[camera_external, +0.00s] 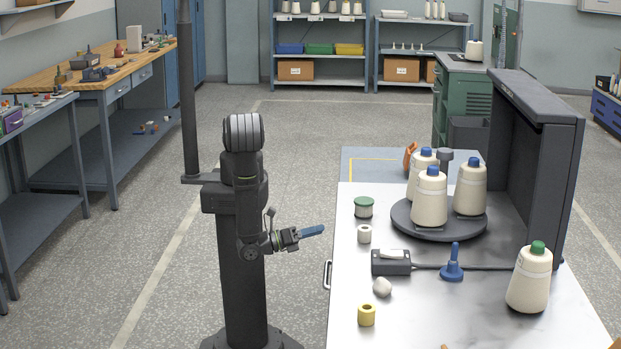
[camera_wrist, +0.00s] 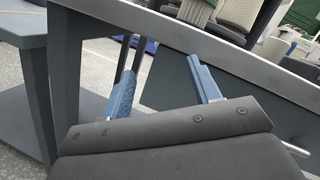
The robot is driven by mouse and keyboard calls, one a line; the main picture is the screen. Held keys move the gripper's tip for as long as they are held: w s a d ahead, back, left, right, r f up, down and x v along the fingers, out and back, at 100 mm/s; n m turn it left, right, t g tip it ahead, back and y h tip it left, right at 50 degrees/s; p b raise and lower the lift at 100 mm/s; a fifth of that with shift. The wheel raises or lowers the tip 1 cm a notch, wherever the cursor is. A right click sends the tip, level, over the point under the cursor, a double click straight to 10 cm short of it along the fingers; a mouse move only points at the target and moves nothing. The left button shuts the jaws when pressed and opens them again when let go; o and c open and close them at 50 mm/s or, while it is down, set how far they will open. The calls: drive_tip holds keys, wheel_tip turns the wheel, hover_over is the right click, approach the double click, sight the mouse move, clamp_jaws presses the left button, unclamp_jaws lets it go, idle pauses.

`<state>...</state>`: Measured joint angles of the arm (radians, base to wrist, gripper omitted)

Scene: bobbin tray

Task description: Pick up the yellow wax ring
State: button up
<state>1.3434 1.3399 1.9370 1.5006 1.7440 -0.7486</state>
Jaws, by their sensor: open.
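The yellow wax ring (camera_external: 366,314) stands on the metal table (camera_external: 470,325) near its front left edge in the external view. It is a short yellow cylinder with an opening in its top. My gripper (camera_external: 312,231) is off the table's left side, well apart from the ring and up and left of it in the picture. In the wrist view my gripper (camera_wrist: 165,88) has its two blue fingers spread, with nothing between them. The yellow ring does not show in the wrist view.
A white ring (camera_external: 364,234), a green-topped spool (camera_external: 363,207), a pale lump (camera_external: 382,287), a dark box (camera_external: 390,262) and a blue bell-shaped piece (camera_external: 452,265) stand on the table. Cones stand on a dark turntable (camera_external: 401,220); another cone (camera_external: 530,280) is at right.

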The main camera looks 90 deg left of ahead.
drive_tip(key=s+d+m+g+h, duration=0.25)
drive_tip(key=d+m+h, duration=0.2)
drive_tip(key=d, duration=1.25)
drive_tip(key=s+d+m+g+h, duration=0.1)
drive_tip(key=d+m+g+h, duration=0.4)
drive_tip(key=d, duration=1.1)
drive_tip(key=w+d+r+n+h, duration=0.1)
drive_tip(key=w+d+r+n, duration=0.1)
drive_tip(key=w+d+r, duration=0.55)
drive_tip(key=w+d+r+n+h, duration=0.1)
drive_tip(key=w+d+r, duration=0.25)
drive_tip(key=r, duration=0.65)
drive_tip(key=w+a+n+g+y, duration=0.3)
drive_tip(key=w+n+g+y, duration=0.15)
drive_tip(key=w+n, duration=0.35)
drive_tip(key=n+g+h, duration=0.5)
drive_tip(key=n+g, duration=0.1)
drive_tip(key=g, duration=0.1)
approach(365, 316)
drive_tip(key=f, duration=0.3)
drive_tip(key=shift+s+d, duration=0.1)
drive_tip(key=shift+d, duration=0.3)
drive_tip(key=shift+x, duration=2.65)
